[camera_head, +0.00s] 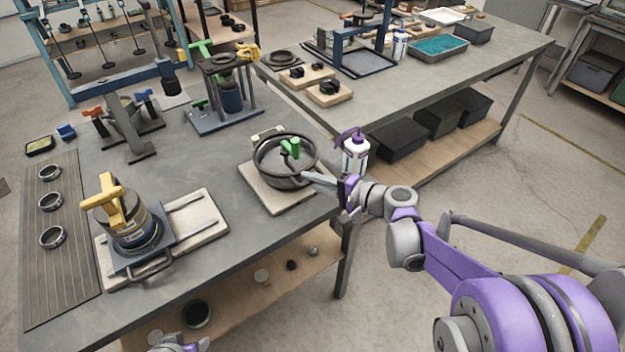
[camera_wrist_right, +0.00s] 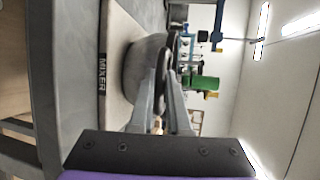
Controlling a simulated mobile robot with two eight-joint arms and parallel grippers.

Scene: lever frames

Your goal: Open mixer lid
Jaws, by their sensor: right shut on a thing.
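The mixer (camera_head: 280,182) is a round dark-grey pot on a pale base plate at the right front of the near table. Its lid (camera_head: 272,157) lies on top with a dark rim and a green upright handle (camera_head: 290,148). The wrist view, turned on its side, shows the "MIXER" label on the base, the pot (camera_wrist_right: 142,68) and the green handle (camera_wrist_right: 203,83). My right gripper (camera_head: 308,177) reaches the pot's right front edge. Its fingers (camera_wrist_right: 167,75) are shut on the lid's edge; the exact contact is partly hidden. Part of my left gripper (camera_head: 182,345) shows at the bottom edge, its fingers unclear.
A yellow-handled device (camera_head: 128,225) stands left of the mixer, with a ribbed mat (camera_head: 60,285) and rings beyond. A press-like stand (camera_head: 222,100) is behind. A white bottle with a purple top (camera_head: 356,157) shows close beside my right wrist. A second table (camera_head: 480,62) stands behind right.

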